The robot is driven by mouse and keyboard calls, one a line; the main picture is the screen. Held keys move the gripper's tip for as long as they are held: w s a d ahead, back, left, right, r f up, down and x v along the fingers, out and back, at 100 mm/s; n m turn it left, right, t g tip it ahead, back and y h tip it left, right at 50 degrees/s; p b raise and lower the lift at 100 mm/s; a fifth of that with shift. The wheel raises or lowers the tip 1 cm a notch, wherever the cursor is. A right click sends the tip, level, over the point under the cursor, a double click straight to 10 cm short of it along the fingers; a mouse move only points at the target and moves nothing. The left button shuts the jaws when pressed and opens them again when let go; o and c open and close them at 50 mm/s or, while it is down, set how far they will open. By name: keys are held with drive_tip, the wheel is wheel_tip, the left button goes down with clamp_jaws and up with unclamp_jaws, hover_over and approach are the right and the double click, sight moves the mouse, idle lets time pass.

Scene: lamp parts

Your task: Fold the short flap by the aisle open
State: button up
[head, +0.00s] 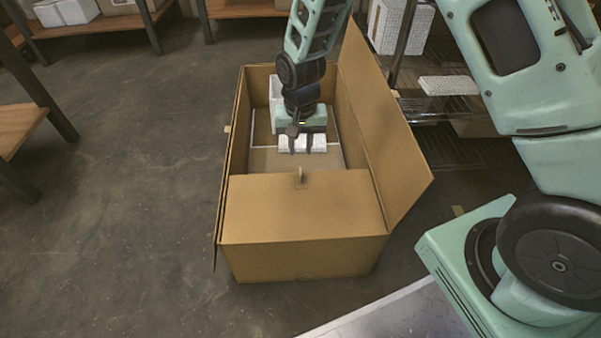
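An open brown carton (305,258) stands on the floor in front of me. Its near short flap (305,205) lies flat inward over the near end, with a small upright tab (300,175) at its inner edge. The right long flap (385,115) stands up and leans outward. The left long flap (218,225) hangs down outside. My gripper (301,147) points down inside the carton opening, beyond the near flap's inner edge and apart from it.
White boxes (275,92) lie inside the carton. A wire shelf (445,105) with white packages stands close on the right. Wooden shelves (15,125) stand at left and back. The floor left of the carton is clear.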

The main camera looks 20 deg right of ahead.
wheel_tip(320, 180, down, 8)
drive_tip(key=b, duration=0.3)
drive_tip(key=shift+f, duration=0.2)
clamp_jaws()
idle(1.2)
